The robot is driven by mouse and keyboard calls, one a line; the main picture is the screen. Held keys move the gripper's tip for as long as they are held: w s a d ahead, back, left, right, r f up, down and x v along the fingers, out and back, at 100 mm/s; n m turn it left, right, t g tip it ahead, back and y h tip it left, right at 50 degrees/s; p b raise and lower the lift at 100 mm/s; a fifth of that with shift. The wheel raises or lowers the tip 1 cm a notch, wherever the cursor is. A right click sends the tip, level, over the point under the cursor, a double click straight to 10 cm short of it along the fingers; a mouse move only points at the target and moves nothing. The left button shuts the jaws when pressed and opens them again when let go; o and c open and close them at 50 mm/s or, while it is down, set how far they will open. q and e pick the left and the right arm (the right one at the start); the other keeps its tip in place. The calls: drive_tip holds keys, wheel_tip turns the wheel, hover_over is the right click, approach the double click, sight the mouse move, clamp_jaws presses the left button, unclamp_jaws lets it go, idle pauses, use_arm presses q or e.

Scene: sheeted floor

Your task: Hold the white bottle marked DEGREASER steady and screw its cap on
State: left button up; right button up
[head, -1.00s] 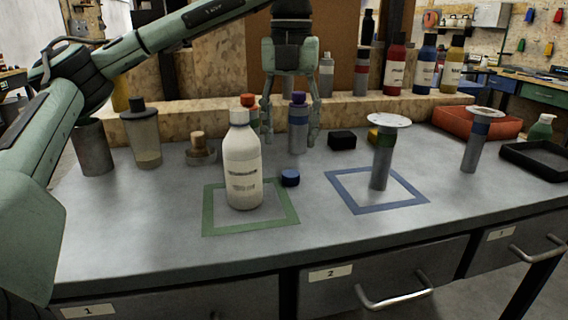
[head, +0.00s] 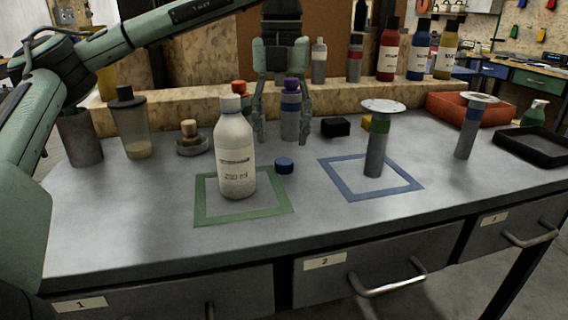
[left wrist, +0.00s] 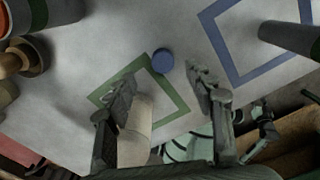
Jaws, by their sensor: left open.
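The white bottle (head: 235,160) stands upright in the green square on the bench. Its label is too small to read fully, and its neck top is white. A blue cap (head: 285,165) lies on the bench just right of the bottle; it also shows in the left wrist view (left wrist: 163,60). My left gripper (head: 282,136) is open and empty, fingers pointing down, behind and to the right of the bottle. In the left wrist view the gripper (left wrist: 160,76) has its left finger partly covering the bottle (left wrist: 136,136).
A bottle with a purple cap (head: 290,112) and one with an orange cap (head: 239,87) stand behind the gripper. A flanged grey post (head: 377,150) stands in the blue square (head: 400,191). A clear cup (head: 132,130) stands left. The bench front is bare.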

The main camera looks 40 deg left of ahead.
sight(284, 161)
use_arm(q)
drive_tip(key=shift+f, duration=0.15)
drive_tip(key=f, duration=0.5)
drive_tip(key=shift+d, duration=0.2)
drive_tip(key=c, duration=0.8)
